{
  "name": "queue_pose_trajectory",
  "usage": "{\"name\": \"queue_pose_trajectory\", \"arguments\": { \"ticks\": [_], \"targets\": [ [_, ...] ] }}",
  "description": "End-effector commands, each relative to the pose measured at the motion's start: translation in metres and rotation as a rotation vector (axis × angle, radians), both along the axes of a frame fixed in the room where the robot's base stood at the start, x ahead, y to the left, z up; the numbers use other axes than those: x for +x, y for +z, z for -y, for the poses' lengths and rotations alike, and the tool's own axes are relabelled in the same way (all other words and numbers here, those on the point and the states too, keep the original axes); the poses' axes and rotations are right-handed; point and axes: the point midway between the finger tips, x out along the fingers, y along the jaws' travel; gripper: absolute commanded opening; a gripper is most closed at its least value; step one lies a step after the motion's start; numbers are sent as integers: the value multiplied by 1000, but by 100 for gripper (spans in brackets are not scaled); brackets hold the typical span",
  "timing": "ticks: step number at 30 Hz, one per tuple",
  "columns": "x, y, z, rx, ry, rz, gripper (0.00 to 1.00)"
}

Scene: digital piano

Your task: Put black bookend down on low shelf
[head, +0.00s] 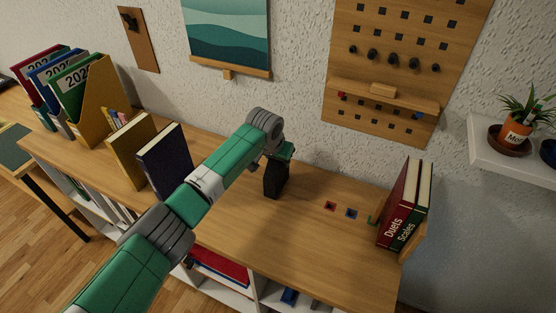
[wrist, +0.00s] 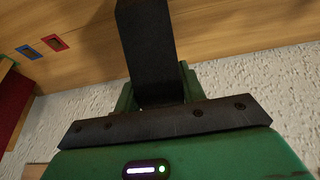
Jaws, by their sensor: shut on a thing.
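The black bookend (head: 275,179) is a dark upright plate in my gripper (head: 278,157), just above or on the wooden shelf top (head: 300,245); I cannot tell whether it touches. In the wrist view the bookend (wrist: 147,45) runs up from between the green fingers of my gripper (wrist: 155,90), which is shut on it. The wooden top is seen beyond it there. The gripper's fingers are mostly hidden by my wrist in the head view.
On the top to the right stand the red Duets book (head: 394,210) and the green Scales book. Red (head: 330,205) and blue (head: 351,213) small markers lie left of them. A navy book (head: 165,160) and yellow book (head: 131,150) stand left of my arm. A pegboard (head: 385,125) hangs behind.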

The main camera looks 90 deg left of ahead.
Motion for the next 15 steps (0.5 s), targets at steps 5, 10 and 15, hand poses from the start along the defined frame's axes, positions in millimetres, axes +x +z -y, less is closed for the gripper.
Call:
{"name": "queue_pose_trajectory", "arguments": {
  "ticks": [5, 10, 15],
  "targets": [
    [1, 3, -1, 5, -1, 2, 0],
    [1, -1, -1, 4, -1, 2, 0],
    [0, -4, 0, 1, -1, 0, 57]
  ]
}}
